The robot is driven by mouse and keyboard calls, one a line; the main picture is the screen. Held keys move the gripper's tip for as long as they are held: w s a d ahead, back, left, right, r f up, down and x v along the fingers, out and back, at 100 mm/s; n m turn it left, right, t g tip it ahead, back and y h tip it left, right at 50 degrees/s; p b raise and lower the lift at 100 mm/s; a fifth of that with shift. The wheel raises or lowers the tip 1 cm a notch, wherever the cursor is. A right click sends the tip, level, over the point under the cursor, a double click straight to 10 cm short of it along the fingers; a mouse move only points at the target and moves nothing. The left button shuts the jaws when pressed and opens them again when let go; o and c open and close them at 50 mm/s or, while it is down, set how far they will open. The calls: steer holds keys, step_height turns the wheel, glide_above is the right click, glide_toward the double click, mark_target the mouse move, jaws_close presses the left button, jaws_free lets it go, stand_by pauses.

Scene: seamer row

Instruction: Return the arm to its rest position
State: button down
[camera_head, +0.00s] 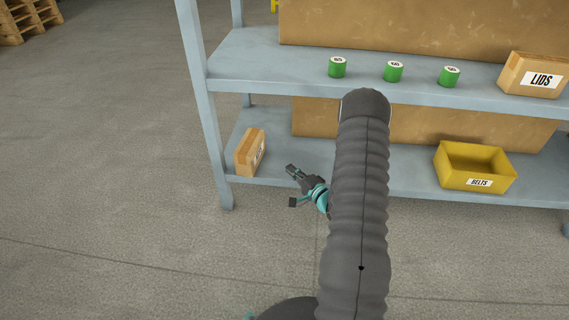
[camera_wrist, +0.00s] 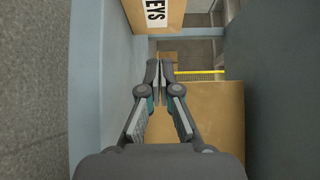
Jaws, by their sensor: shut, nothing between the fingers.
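My gripper (camera_head: 291,169) is in front of the lower shelf in the head view, to the right of the small carton at the shelf's left end. In the wrist view my gripper (camera_wrist: 158,64) has its fingertips together with nothing between them. My dark ribbed arm crosses the middle of the head view and hides part of the shelf behind it.
A small carton (camera_head: 250,153) stands on the lower shelf; a carton in the wrist view (camera_wrist: 155,14) reads "KEYS". Green cans (camera_head: 393,71) and a LIDS box (camera_head: 533,75) are on the upper shelf (camera_head: 250,70). A yellow BELTS bin (camera_head: 474,166) sits lower right.

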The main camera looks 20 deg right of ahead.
steer(key=shift+s, duration=0.25)
